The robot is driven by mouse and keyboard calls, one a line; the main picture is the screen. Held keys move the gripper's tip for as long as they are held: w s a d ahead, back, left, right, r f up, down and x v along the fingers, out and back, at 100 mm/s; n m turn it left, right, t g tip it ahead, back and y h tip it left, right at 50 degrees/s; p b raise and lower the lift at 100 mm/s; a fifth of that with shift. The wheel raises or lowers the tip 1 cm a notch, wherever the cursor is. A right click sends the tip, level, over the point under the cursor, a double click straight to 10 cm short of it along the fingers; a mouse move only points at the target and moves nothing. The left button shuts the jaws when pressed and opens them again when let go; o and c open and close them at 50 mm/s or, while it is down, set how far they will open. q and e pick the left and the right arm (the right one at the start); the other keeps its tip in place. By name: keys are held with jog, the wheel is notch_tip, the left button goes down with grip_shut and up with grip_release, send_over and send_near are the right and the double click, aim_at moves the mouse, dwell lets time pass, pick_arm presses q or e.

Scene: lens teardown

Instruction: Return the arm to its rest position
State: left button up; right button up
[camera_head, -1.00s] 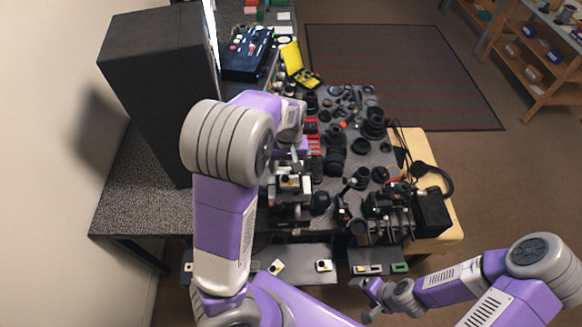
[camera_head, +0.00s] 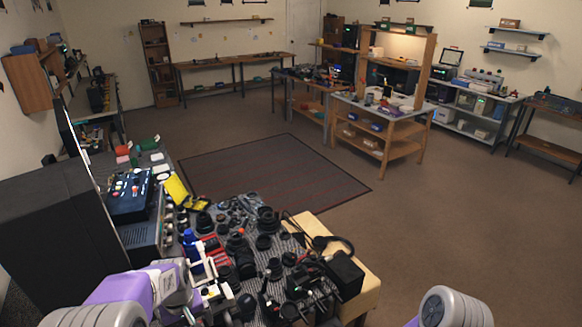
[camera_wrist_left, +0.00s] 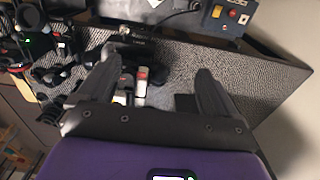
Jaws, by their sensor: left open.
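My left arm (camera_head: 120,292) comes in at the bottom left of the head view, beside the crowded bench. In the left wrist view my left gripper (camera_wrist_left: 153,85) is open, its two dark fingers apart with nothing held between them. Beyond the fingers lie a textured grey bench top and a small red-and-white item (camera_wrist_left: 142,80), which seems apart from them. Only a grey joint of my right arm (camera_head: 452,308) shows at the bottom edge of the head view; my right gripper is out of frame.
The bench holds many dark lens parts (camera_head: 265,220), red pieces (camera_head: 215,250) and a yellow case (camera_head: 177,190). A tall black cabinet (camera_head: 50,220) stands at the left. Open floor with a dark mat (camera_head: 270,170) lies beyond the bench; shelves stand farther back.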

pick_arm(q)
jog(key=s+d+f+m+b, duration=0.2)
jog(key=d+f+b, duration=0.1)
jog(key=f, duration=1.4)
jog(key=s+d+f+m+h+b, duration=0.1)
jog(key=s+d+f+h+b, duration=0.3)
jog(key=s+d+f, duration=0.9)
notch_tip(320, 180, down, 3)
jog(key=shift+f+m+t+b, duration=0.1)
jog(key=shift+m+t+b, duration=0.2)
jog(key=shift+b, duration=0.6)
pick_arm(e)
notch_tip(320, 180, down, 9)
jog(key=shift+w+f, duration=0.2)
jog(key=shift+w, duration=0.25)
pick_arm(q)
jog(key=shift+c, duration=0.2)
pick_arm(e)
jog(key=shift+c, duration=0.3)
